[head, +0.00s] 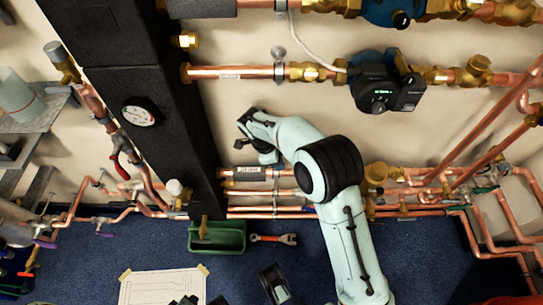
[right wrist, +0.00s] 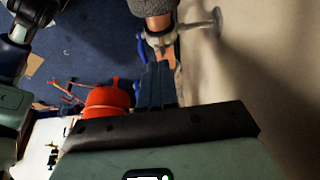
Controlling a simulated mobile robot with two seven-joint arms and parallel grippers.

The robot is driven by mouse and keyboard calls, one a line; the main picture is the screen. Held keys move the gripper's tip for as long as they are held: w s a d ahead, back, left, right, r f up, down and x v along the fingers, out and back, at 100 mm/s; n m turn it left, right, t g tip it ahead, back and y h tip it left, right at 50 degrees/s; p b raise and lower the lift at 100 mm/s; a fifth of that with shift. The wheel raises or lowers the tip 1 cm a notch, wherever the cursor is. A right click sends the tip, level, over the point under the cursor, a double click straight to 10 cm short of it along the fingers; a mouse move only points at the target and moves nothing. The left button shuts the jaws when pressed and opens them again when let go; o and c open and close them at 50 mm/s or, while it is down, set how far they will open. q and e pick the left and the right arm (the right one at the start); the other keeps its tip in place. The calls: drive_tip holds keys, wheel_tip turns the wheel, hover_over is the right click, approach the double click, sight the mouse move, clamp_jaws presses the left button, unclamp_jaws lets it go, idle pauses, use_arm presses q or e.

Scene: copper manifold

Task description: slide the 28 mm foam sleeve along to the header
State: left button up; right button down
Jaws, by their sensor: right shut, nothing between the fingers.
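A grey foam sleeve (right wrist: 152,6) is around a copper pipe (right wrist: 159,23) at the top edge of the right wrist view, cut off by the frame. In the head view a short grey piece with a white label (head: 248,173) on the low pipe run looks like it. My right gripper (head: 268,155) is shut and empty, just above that piece. Its dark fingers (right wrist: 156,85) stand below the pipe in the right wrist view, apart from the sleeve. The tall black insulated column (head: 150,90) left of the piece may be the header.
A pale pipe clip (right wrist: 165,40) holds the pipe close to the fingers. A pump (head: 385,88) and brass valves sit higher on the wall. A green tray (head: 217,249) and an orange-handled tool (head: 273,239) lie on the blue floor, near a white sheet (head: 163,287).

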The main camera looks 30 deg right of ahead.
sight(265, 171)
drive_tip(key=shift+x, duration=1.2)
drive_tip(key=w+a, duration=0.1)
drive_tip(key=a+b, duration=0.1)
drive_tip(key=a, duration=0.1)
drive_tip(key=shift+w, duration=0.4)
use_arm(q)
drive_tip(key=shift+g, duration=0.6)
drive_tip(key=s+f, duration=0.3)
drive_tip(key=shift+a, duration=0.25)
use_arm(e)
drive_tip(key=shift+w+a+r, duration=0.1)
drive_tip(key=shift+w+a, duration=0.1)
drive_tip(key=shift+a, duration=0.05)
drive_tip(key=shift+w+a, duration=0.55)
drive_tip(key=shift+a, duration=0.35)
use_arm(q)
drive_tip(key=shift+w+r+t, duration=0.3)
drive_tip(key=shift+w+r, duration=0.25)
drive_tip(key=shift+w, duration=0.15)
use_arm(e)
drive_tip(key=shift+d, duration=0.1)
